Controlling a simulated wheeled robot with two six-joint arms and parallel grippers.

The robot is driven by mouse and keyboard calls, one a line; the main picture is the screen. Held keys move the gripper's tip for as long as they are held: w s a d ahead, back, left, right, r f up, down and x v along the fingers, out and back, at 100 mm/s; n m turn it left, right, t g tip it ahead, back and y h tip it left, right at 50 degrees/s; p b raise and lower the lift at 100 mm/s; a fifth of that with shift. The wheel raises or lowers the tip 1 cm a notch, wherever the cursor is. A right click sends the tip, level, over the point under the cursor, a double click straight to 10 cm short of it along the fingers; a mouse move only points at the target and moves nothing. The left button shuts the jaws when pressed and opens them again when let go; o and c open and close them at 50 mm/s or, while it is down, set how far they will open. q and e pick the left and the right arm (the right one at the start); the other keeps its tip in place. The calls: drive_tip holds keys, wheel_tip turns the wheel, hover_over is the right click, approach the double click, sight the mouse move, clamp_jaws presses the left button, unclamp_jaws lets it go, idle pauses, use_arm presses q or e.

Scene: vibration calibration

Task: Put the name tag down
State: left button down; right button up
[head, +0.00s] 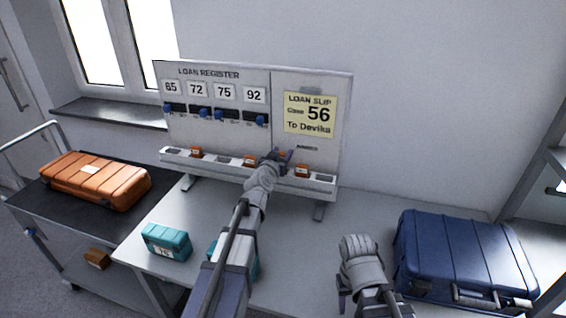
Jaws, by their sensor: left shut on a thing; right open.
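My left gripper (278,157) is at the ledge (226,165) under the loan register board. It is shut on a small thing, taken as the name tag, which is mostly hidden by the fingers. I cannot tell whether the held thing touches the ledge. Small orange blocks (302,171) sit along the ledge, one just right of this gripper and others to its left (196,152). My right gripper (350,292) is open and empty over the table, left of the blue case.
The board (220,130) carries numbers, blue-tipped pieces and a yellow loan slip (308,115) reading 56, To Devika. A blue case (460,255), a teal case (166,243) and another teal one, partly hidden by my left arm, stand on the table. An orange case (95,181) lies on a cart.

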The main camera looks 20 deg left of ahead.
use_arm(q)
wheel_tip(320, 180, down, 3)
drive_tip(key=b, duration=0.2)
drive_tip(key=shift+f+b, duration=0.2)
drive_tip(key=shift+b, duration=0.1)
use_arm(e)
drive_tip(key=f, duration=0.3)
drive_tip(key=shift+w+d+f, duration=0.1)
drive_tip(key=shift+d+f, duration=0.05)
drive_tip(key=shift+d, duration=0.2)
use_arm(q)
drive_tip(key=shift+r, duration=0.15)
use_arm(e)
drive_tip(key=shift+d, duration=0.1)
use_arm(q)
drive_tip(key=shift+f, duration=0.25)
use_arm(e)
drive_tip(key=shift+f, duration=0.15)
use_arm(q)
drive_tip(key=shift+c, duration=1.7)
unclamp_jaws()
drive_tip(key=shift+r, duration=0.1)
